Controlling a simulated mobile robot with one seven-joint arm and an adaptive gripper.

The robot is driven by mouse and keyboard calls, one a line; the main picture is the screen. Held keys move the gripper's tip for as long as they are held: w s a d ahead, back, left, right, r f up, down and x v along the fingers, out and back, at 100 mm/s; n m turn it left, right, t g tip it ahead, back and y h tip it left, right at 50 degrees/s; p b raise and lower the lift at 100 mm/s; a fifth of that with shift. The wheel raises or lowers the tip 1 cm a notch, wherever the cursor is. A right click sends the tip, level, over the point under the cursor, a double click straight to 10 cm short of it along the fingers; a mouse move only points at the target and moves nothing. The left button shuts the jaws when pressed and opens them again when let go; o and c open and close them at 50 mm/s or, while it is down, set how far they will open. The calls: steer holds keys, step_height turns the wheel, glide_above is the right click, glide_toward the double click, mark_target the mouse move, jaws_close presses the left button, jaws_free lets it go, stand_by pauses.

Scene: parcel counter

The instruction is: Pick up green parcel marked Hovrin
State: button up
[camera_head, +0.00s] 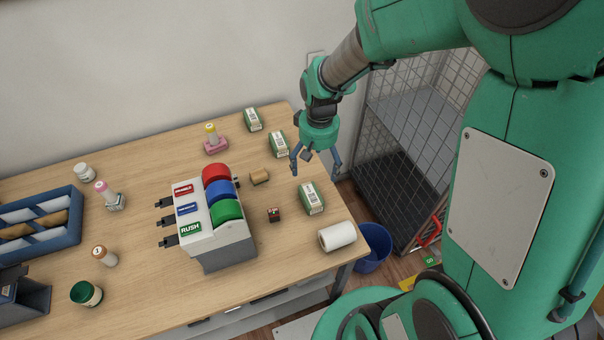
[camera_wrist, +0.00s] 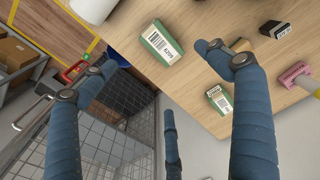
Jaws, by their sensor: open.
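Three green-and-white parcels with printed labels lie on the wooden counter in the head view: one near the right edge (camera_head: 311,198), one farther back (camera_head: 278,144) and one at the back edge (camera_head: 252,120). The name on each is too small to read, so I cannot tell which is marked Hovrin. My gripper (camera_head: 316,168) is open and empty, above the counter's right edge near the nearest and middle parcels. In the wrist view, my gripper (camera_wrist: 162,58) shows spread fingers, with one parcel (camera_wrist: 160,43) between the tips and another (camera_wrist: 220,98) beside the right finger.
A tape dispenser (camera_head: 230,240) with red, blue and green rolls stands left of the parcels. A tan block (camera_head: 259,177), a small dark box (camera_head: 273,215), a pink stamp (camera_head: 215,146) and a white roll (camera_head: 337,236) are nearby. A wire cage (camera_head: 400,165) stands beyond the right edge.

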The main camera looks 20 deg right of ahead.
mark_target(314, 193)
steer(key=f, duration=0.3)
steer(key=shift+w+d+f, duration=0.2)
steer(key=shift+w+d, duration=0.1)
steer(key=shift+f+b, duration=0.6)
steer(key=shift+f, duration=3.7)
steer(key=shift+f+b, duration=0.5)
steer(key=shift+f, duration=2.1)
steer(key=c, duration=1.4)
